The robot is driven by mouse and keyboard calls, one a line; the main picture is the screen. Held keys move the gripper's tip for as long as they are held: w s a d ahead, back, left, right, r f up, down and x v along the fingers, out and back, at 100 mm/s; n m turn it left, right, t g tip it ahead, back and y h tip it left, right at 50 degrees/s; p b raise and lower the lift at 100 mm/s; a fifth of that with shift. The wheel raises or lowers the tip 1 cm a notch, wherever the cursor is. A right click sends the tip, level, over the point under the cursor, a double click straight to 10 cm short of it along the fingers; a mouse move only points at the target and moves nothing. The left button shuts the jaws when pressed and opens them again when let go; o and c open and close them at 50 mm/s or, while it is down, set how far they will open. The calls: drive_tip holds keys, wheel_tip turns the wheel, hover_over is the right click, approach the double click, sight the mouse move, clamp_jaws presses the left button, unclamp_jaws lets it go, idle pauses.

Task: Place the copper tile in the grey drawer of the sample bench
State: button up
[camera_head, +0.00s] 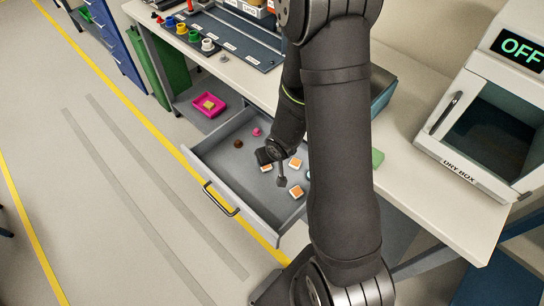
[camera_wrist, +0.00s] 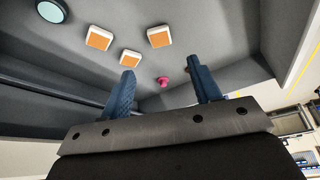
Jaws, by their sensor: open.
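The grey drawer (camera_head: 221,163) of the sample bench (camera_head: 425,190) is pulled open. Three copper-orange square tiles with pale rims lie flat and apart on its floor: one tile (camera_head: 297,192) near the right end, one (camera_head: 295,163) toward the bench, and one (camera_head: 266,168) beside my gripper. They also show in the wrist view as a left tile (camera_wrist: 98,38), a right tile (camera_wrist: 159,36) and a nearer tile (camera_wrist: 130,58). My gripper (camera_head: 272,170) is over the drawer, its fingers (camera_wrist: 164,73) apart with nothing between them that I can see held.
A pink knob-like piece (camera_head: 257,132) and a brown one (camera_head: 238,143) lie in the drawer. A pale teal disc (camera_wrist: 51,11) shows in the wrist view. A magenta tray (camera_head: 220,105) sits left of the drawer. The dry box (camera_head: 480,125) stands on the bench at right.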

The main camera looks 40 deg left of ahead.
sight(267, 168)
drive_tip(key=shift+d+r, duration=0.2)
drive_tip(key=shift+r, duration=0.3)
drive_tip(key=shift+f, duration=0.1)
idle(0.4)
drive_tip(key=shift+x, duration=6.05)
drive_tip(key=shift+s, duration=0.15)
